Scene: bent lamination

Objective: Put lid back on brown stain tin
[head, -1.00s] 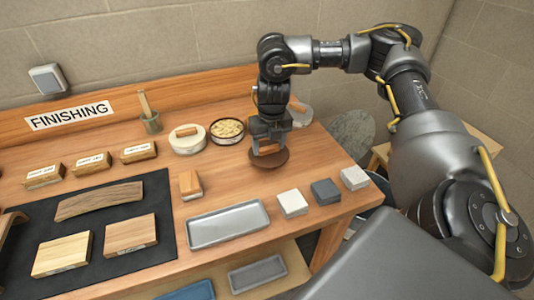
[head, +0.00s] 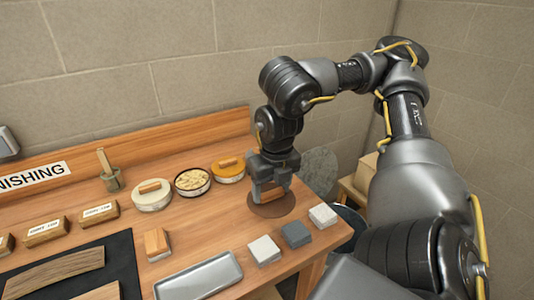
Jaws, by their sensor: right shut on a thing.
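My right gripper (head: 271,186) points down near the right end of the bench. It is shut on the wooden handle (head: 271,194) of a brown round lid (head: 285,206). The lid looks level; I cannot tell whether it touches anything below. Left of it, in a row, stand an orange-topped tin (head: 228,170) with a wooden handle, an open dark-rimmed tin (head: 193,182) with pale contents and a white-topped tin (head: 151,196). A brown stain tin cannot be made out; the gripper and lid hide the bench behind and below them. My left gripper is not in view.
White (head: 264,250), dark grey (head: 296,234) and pale (head: 322,216) blocks stand in front of the lid along the bench edge. A metal tray (head: 198,279) lies front left. A wooden-topped block (head: 157,243) and labelled blocks (head: 99,214) stand further left.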

